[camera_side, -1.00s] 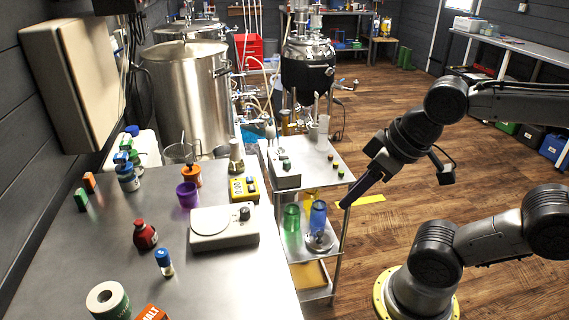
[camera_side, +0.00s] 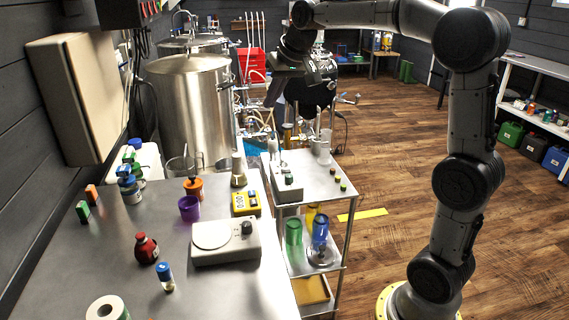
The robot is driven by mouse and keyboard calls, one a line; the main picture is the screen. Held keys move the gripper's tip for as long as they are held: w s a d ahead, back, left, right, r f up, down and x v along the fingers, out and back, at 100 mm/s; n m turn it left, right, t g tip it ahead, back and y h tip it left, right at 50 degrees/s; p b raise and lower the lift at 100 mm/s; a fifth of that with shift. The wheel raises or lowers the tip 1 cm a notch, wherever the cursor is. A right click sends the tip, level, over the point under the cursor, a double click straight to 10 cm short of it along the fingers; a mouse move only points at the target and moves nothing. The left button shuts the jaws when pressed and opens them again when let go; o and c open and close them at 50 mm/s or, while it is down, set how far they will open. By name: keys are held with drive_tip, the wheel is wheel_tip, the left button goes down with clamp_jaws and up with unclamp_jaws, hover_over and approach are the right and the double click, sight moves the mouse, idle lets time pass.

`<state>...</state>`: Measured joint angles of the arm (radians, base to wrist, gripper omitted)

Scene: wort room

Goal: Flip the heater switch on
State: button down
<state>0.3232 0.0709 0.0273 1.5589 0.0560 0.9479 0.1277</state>
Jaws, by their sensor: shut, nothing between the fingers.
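My gripper (camera_side: 274,92) is at the upper middle in the side view, under my dark wrist, pointing down in front of the dark vessel. It is shut and empty, high above the cart and apart from everything on it. Its fingertips are small and hard to make out. A grey control box (camera_side: 287,193) with small controls, one of them green, stands on the cart's top shelf below it. A wall box (camera_side: 147,9) with red buttons shows at the top left edge. I cannot tell which control is the heater switch, nor its position.
The steel cart (camera_side: 318,187) also holds small coloured buttons and, lower down, green and blue vessels. The left bench (camera_side: 215,290) carries a white hotplate (camera_side: 226,243), a yellow device (camera_side: 245,203) and bottles. A steel kettle (camera_side: 190,110) stands behind. The floor to the right is open.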

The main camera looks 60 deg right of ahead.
drive_tip(key=w+d+f+m+g, duration=0.1)
drive_tip(key=w+d+f, duration=0.1)
drive_tip(key=d+f, duration=0.6)
drive_tip(key=w+d+f+m+g, duration=0.1)
drive_tip(key=w+d+f+m, duration=0.1)
drive_tip(key=d+f, duration=0.6)
drive_tip(key=shift+w+d+f+g, duration=0.25)
drive_tip(key=shift+w+d+g, duration=0.15)
drive_tip(key=shift+d, duration=0.8)
approach(282, 170)
drive_tip(key=x, duration=0.5)
drive_tip(key=shift+d, duration=0.35)
drive_tip(key=shift+w+a+f, duration=0.1)
drive_tip(key=shift+w+f, duration=0.05)
drive_tip(key=shift+f, duration=0.5)
